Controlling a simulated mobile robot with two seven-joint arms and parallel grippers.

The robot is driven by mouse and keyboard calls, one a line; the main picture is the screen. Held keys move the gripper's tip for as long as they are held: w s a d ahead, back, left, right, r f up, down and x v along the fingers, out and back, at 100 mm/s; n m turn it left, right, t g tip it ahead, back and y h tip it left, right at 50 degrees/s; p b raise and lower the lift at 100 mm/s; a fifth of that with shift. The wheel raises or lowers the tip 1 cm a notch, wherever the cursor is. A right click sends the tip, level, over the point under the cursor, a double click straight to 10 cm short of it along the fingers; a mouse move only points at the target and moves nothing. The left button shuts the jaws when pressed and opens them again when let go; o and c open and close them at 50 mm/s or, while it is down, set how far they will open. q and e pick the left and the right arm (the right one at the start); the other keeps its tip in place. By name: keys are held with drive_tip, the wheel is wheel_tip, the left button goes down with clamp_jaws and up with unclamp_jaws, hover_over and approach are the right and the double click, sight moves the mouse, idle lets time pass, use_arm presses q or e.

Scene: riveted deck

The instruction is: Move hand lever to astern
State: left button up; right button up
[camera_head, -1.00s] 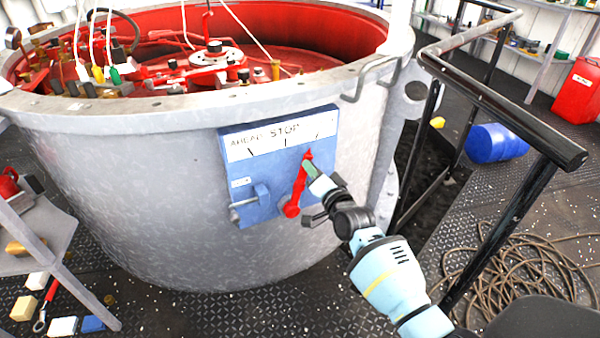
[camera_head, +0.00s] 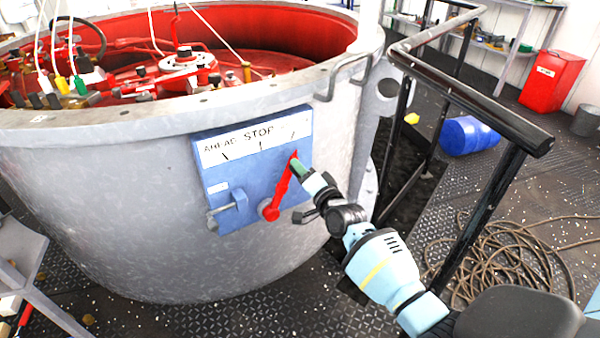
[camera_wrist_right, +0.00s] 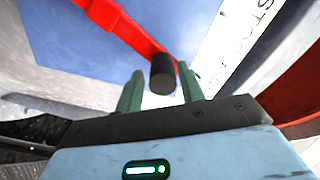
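The red hand lever (camera_head: 281,188) is on a blue panel (camera_head: 240,188) on the grey drum's side. It leans up to the right from its pivot, with its tip just below the rightmost tick of the white scale plate (camera_head: 230,149). My right gripper (camera_head: 297,167) is at the lever's upper end. In the right wrist view, its green fingers (camera_wrist_right: 160,88) stand apart on either side of the lever's black knob (camera_wrist_right: 162,74), with a narrow gap on each side. My left gripper is not in view.
The grey drum (camera_head: 110,215) fills the left and middle, with red machinery inside. A black handrail (camera_head: 470,95) stands right of the panel. A coiled rope (camera_head: 500,255), a blue barrel (camera_head: 468,138) and a red bin (camera_head: 550,80) are farther right on the deck.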

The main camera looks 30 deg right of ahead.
drive_tip(key=shift+o, duration=0.6)
drive_tip(key=shift+a, duration=0.2)
drive_tip(key=shift+s+a, duration=0.1)
drive_tip(key=shift+s, duration=0.1)
drive_tip(key=s+p, duration=0.2)
drive_tip(key=s, duration=0.5)
drive_tip(key=shift+s, duration=0.15)
drive_tip(key=shift+a, duration=0.1)
